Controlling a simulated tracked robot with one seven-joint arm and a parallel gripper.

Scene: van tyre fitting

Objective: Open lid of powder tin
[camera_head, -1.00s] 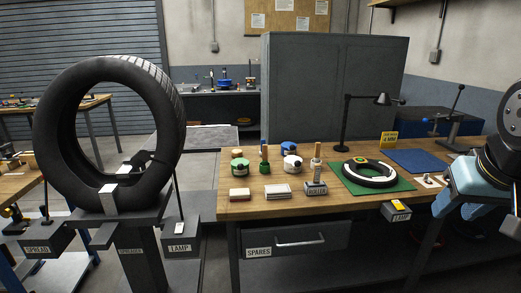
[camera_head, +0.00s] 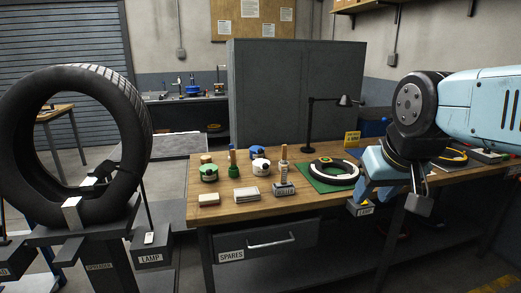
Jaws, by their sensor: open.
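Small tins stand on the left part of the wooden workbench (camera_head: 222,218): a green and white tin (camera_head: 209,173), a white tin with a dark band (camera_head: 260,167), and a blue-topped tin (camera_head: 257,150) behind it. Their labels are too small to read, so I cannot tell which is the powder tin. No tin looks clearly open.
A roller (camera_head: 284,188), pale blocks (camera_head: 246,194) and a desk lamp (camera_head: 308,135) stand nearby. The large tyre (camera_head: 130,120) stands on a spreader at left.

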